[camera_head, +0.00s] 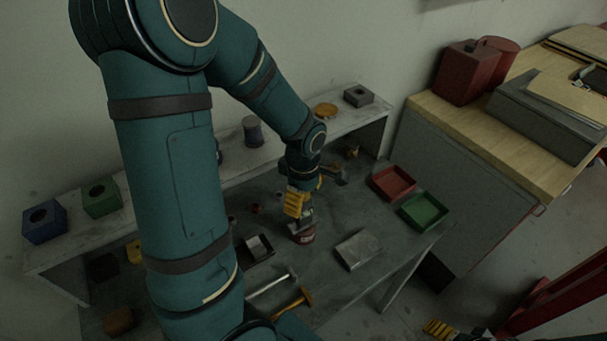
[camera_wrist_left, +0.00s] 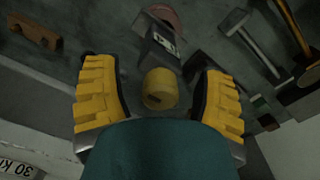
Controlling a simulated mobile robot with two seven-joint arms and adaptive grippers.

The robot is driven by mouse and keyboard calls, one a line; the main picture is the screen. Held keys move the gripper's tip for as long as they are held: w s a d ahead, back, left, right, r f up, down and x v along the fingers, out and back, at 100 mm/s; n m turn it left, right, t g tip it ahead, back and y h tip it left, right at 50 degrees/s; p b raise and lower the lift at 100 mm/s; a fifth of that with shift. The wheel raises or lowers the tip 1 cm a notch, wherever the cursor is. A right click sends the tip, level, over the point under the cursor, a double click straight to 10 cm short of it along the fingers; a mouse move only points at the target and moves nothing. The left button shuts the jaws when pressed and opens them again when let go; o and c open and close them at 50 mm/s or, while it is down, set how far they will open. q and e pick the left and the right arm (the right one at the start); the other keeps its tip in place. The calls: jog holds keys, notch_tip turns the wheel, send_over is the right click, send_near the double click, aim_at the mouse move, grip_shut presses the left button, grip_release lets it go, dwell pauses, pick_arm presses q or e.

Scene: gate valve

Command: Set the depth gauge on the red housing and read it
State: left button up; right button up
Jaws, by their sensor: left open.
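My left gripper (camera_head: 299,205) is over the grey table, pointing down. In the left wrist view its two yellow fingers (camera_wrist_left: 159,78) are spread open, with a yellow cylinder (camera_wrist_left: 160,88) between them and gaps on both sides. Just beyond it is a grey gauge body (camera_wrist_left: 163,42) with a small black-and-white display; I cannot read it. I cannot tell whether the cylinder is part of the gauge. Yellow fingers, likely my right gripper (camera_head: 438,328), show at bottom right.
A red tray (camera_head: 392,198) and a green tray (camera_head: 424,222) stand to the right, with a grey slab (camera_head: 358,250) in front. Hammers (camera_head: 270,285) lie near the front. A raised shelf (camera_head: 225,172) with blocks runs behind. A wooden-topped bench (camera_head: 480,135) stands at right.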

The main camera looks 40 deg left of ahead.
pick_arm(q)
notch_tip(320, 180, up, 10)
jog(key=shift+r+p, duration=0.1)
jog(key=shift+p, duration=0.35)
pick_arm(e)
jog(key=shift+r, duration=0.55)
pick_arm(q)
jog(key=shift+s, duration=0.1)
pick_arm(e)
jog(key=shift+s, duration=0.1)
